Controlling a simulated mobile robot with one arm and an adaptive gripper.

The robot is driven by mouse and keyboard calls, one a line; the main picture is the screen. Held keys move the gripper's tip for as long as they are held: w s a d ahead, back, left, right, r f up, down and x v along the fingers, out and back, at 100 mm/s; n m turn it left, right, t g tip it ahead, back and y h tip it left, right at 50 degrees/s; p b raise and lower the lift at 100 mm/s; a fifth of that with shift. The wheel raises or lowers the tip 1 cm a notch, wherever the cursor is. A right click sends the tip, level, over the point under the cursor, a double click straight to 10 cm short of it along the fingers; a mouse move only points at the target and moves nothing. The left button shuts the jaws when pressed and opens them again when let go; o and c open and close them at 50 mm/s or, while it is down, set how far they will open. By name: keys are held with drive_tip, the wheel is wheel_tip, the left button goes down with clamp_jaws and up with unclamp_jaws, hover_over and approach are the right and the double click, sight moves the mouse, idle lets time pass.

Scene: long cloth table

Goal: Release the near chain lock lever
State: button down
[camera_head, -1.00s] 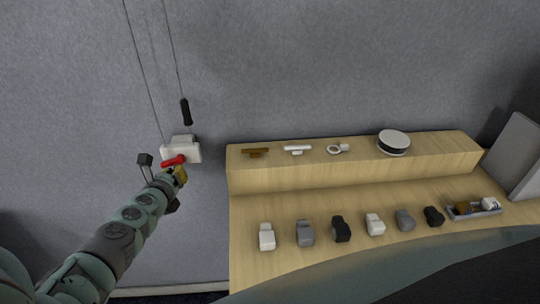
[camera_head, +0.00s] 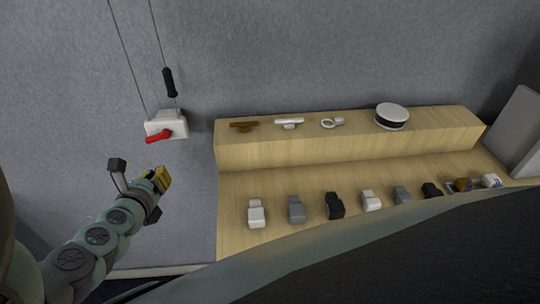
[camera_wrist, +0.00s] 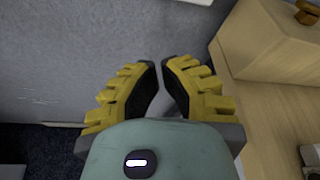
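The chain lock is a white box (camera_head: 172,122) on the grey wall, left of the wooden step. Its red lever (camera_head: 158,136) lies across its lower front and points down to the left. Two thin chains rise from the box, with a black handle (camera_head: 170,82) on the right one. My gripper (camera_head: 164,178) is below the lever, clear of it and touching nothing. In the wrist view its yellow fingers (camera_wrist: 162,68) stand slightly apart at the tips with nothing between them. The lever is not seen in the wrist view.
A wooden stepped table (camera_head: 300,160) stands to the right. Small fittings and a round black-and-white object (camera_head: 391,116) are on its upper step, and a row of small blocks is on the lower one. The wall around my gripper is bare.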

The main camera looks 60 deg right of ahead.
drive_tip(key=shift+v, duration=0.85)
